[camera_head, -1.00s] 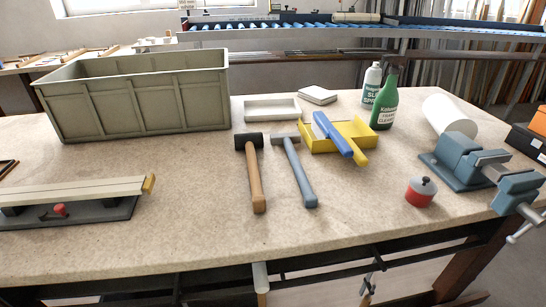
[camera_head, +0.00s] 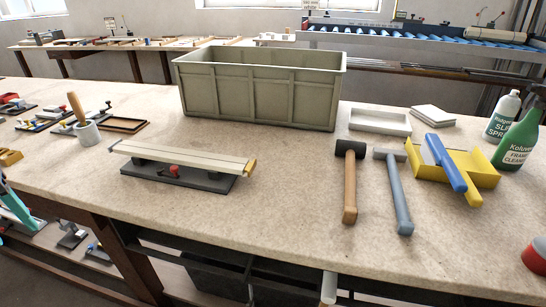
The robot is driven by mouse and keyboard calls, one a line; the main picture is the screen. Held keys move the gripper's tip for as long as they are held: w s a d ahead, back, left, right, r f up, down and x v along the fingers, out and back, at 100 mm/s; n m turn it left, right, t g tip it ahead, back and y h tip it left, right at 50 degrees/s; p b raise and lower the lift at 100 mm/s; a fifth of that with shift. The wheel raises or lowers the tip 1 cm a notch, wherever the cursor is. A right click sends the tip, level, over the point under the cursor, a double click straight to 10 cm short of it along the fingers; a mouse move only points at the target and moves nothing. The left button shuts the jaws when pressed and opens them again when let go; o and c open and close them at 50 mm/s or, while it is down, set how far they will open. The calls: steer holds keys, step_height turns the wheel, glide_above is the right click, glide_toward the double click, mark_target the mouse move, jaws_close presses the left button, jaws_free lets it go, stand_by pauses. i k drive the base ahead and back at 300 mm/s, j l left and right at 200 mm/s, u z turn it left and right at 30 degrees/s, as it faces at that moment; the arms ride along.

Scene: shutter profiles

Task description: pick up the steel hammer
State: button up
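Two hammers lie side by side on the workbench (camera_head: 290,205), right of the middle. The one with a grey metal-looking head and blue-grey handle (camera_head: 399,200) appears to be the steel hammer. Its head points to the back and its handle to the front edge. Just left of it, apart, lies a mallet with a black head and wooden handle (camera_head: 350,188). My gripper is not in view.
A large grey-green crate (camera_head: 262,100) stands behind. A profile on a dark fixture (camera_head: 180,165) lies left. A yellow holder with a blue-handled tool (camera_head: 447,165) is close right of the steel hammer. A white tray (camera_head: 380,122) and bottles (camera_head: 517,145) stand behind and right. The bench front is clear.

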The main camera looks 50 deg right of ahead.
mark_target(405, 227)
steer(key=z, duration=1.5)
steer(key=u, duration=0.45)
steer(key=k+l+u, duration=0.1)
steer(key=u, duration=0.3)
steer(key=k+l+u, duration=0.1)
steer(key=u, duration=0.35)
steer(key=k+l+u, duration=0.15)
steer(key=u, duration=0.25)
steer(key=k+l+u, duration=0.1)
steer(key=u, duration=0.35)
steer(key=k+u, duration=0.45)
steer(key=k, duration=0.75)
steer(key=j, duration=0.1)
